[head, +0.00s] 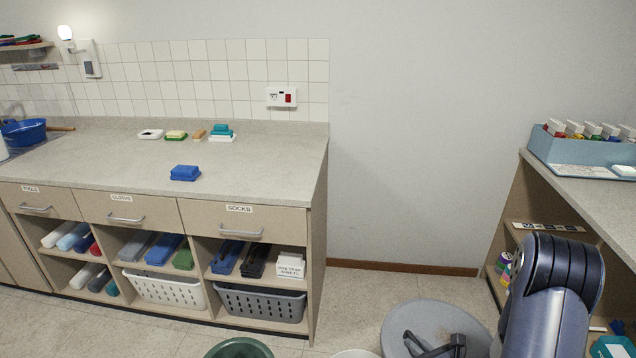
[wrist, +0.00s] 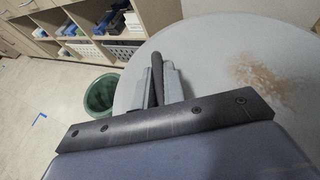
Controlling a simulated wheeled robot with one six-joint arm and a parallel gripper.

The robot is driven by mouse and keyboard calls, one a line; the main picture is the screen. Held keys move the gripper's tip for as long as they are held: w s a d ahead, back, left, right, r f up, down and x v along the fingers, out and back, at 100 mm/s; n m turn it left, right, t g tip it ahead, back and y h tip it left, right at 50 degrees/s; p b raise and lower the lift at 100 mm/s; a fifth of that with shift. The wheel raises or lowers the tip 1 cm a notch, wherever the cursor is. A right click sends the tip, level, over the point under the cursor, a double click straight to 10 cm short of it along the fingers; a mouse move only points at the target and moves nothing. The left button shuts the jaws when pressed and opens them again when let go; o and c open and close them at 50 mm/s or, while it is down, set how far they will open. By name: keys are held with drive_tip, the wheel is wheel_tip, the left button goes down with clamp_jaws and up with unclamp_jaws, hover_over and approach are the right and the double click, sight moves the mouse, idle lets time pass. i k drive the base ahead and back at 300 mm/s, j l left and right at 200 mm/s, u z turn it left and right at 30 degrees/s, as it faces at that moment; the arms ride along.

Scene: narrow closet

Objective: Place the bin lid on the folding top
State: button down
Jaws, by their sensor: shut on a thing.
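The bin lid (head: 400,315) is a round grey disc low in the head view, in front of my arm. In the wrist view the lid (wrist: 215,60) fills much of the picture and has a brown stain on its right part. My gripper (wrist: 156,78) is shut on a dark bar that seems to be the lid's handle. The folding top (head: 110,165) looks to be the long speckled grey counter at the left of the head view, with the lid well to its right and nearer me.
Much of the counter is bare. A green bin (head: 240,348) stands on the floor before the shelves. A right-hand counter holds a blue box (head: 575,150).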

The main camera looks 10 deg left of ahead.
sight(260, 172)
drive_tip(key=j+z, duration=0.15)
drive_tip(key=j, duration=0.25)
drive_tip(key=k+j+z, duration=0.15)
drive_tip(key=j, duration=0.3)
drive_tip(key=k+j+z, duration=0.1)
drive_tip(key=j, duration=0.3)
drive_tip(key=k+j+z, duration=0.15)
drive_tip(key=j, duration=0.25)
drive_tip(key=k+j+z, duration=0.15)
drive_tip(key=j, duration=0.25)
drive_tip(key=j+z, duration=0.15)
drive_tip(key=j, duration=0.25)
drive_tip(key=k+j+z, duration=0.15)
drive_tip(key=j, duration=0.3)
drive_tip(key=k+j+z, duration=0.15)
drive_tip(key=j, duration=0.25)
drive_tip(key=k+j+z, duration=0.15)
drive_tip(key=j, duration=0.25)
drive_tip(key=k+j+z, duration=0.15)
drive_tip(key=j, duration=0.2)
drive_tip(key=i+j, duration=0.05)
